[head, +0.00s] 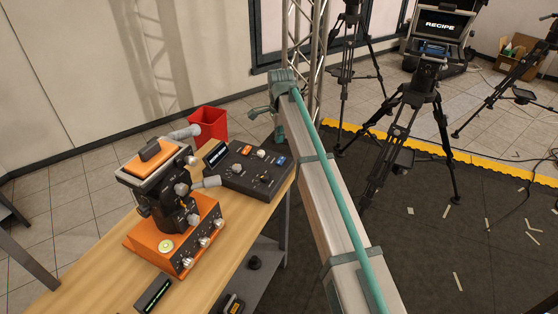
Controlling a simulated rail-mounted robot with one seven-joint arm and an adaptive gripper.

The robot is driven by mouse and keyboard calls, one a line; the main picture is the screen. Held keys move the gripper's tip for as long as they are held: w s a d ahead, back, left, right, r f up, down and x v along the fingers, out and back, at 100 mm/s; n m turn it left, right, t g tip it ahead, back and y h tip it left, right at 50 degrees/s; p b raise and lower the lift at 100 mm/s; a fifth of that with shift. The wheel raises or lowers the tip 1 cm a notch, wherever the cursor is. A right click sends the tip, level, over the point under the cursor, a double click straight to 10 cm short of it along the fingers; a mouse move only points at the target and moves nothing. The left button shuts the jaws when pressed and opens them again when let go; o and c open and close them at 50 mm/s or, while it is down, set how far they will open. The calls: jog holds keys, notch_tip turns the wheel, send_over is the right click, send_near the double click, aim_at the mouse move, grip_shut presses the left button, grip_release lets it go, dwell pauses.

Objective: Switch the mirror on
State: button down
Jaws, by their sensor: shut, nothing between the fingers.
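A dark control panel (255,168) lies on the wooden table, with knobs, a small lit display (215,154), a blue switch (279,160) and an orange switch (246,150). Its labels are too small to read, so I cannot tell which control is the mirror's or how it is set. A screen (446,24) at the back reads "RECIPE", not reversed.
An orange device (170,237) with knobs and a black upper part stands left of the panel on the table (98,262). A red bin (209,123) is behind. Black tripods (425,95) and a truss (303,45) stand beyond. My long arm crosses along the table's right side.

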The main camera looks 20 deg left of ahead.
aim_at(279, 164)
jog(key=r+m, duration=0.1)
jog(key=m, duration=0.2)
jog(key=r+m, duration=0.1)
jog(key=m, duration=0.2)
jog(key=r+m+g, duration=0.1)
jog(key=m, duration=0.1)
jog(key=shift+w+a+m+h, duration=0.25)
jog(key=shift+w+m+h, duration=0.05)
jog(key=shift+w+m, duration=0.1)
notch_tip(279, 164, down, 14)
jog(key=p, duration=0.4)
